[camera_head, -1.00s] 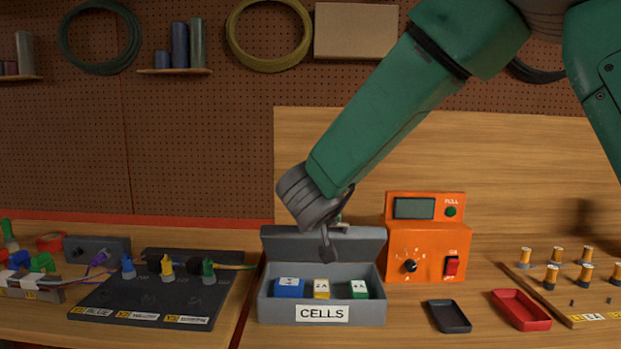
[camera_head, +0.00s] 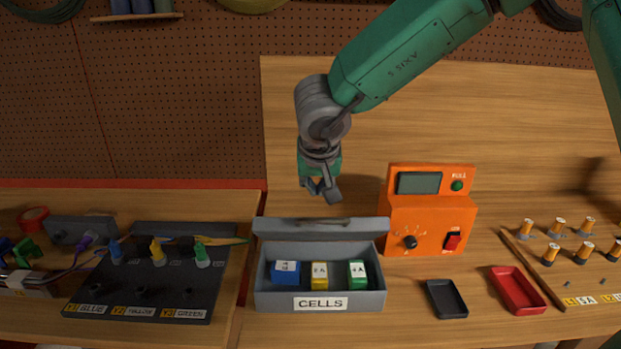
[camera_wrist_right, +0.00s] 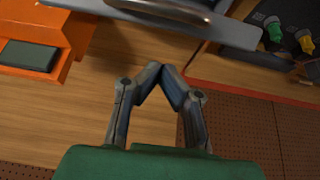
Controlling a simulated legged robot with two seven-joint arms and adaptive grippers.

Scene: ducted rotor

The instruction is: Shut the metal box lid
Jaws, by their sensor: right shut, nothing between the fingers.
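The grey metal box (camera_head: 262,300) labelled CELLS stands on the bench in the head view. Its lid (camera_head: 370,228) is raised at the back of the box, and a handle shows on it. Inside lie a blue, a yellow and a green cell. My right gripper (camera_head: 322,192) is above and behind the lid, apart from it, and looks empty. In the right wrist view my right gripper (camera_wrist_right: 161,68) has its fingertips together, and the lid (camera_wrist_right: 235,32) with its metal handle (camera_wrist_right: 165,9) crosses the top. My left gripper is not in view.
An orange meter unit (camera_head: 428,228) stands just right of the box. A black tray (camera_head: 446,299) and a red tray (camera_head: 518,290) lie to the right. A dark connector board (camera_head: 150,290) is at left. A wooden panel rises behind the box.

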